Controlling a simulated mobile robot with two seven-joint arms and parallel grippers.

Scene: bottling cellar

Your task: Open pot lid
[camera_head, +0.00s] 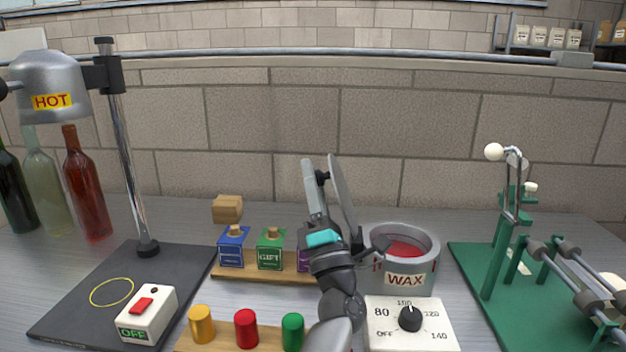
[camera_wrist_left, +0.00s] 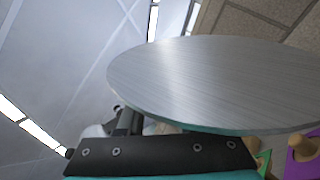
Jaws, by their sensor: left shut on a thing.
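The grey wax pot (camera_head: 405,275) stands right of centre in the head view, with its top uncovered and red wax (camera_head: 402,252) showing inside. Its round metal lid (camera_head: 343,192) is up off the pot, tilted nearly upright and seen almost edge-on, to the left of and above the rim. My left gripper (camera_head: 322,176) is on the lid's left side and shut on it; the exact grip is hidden. In the left wrist view the lid (camera_wrist_left: 215,85) fills the middle as a brushed disc and covers most of the fingers. My right gripper is in neither view.
A heater dial box (camera_head: 385,328) sits in front of the pot. Bottle-like blue and green blocks (camera_head: 270,250) stand on a wooden rack to the left, partly behind my arm. A green lever stand (camera_head: 490,285) is to the right. A hot lamp (camera_head: 50,85) hangs far left.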

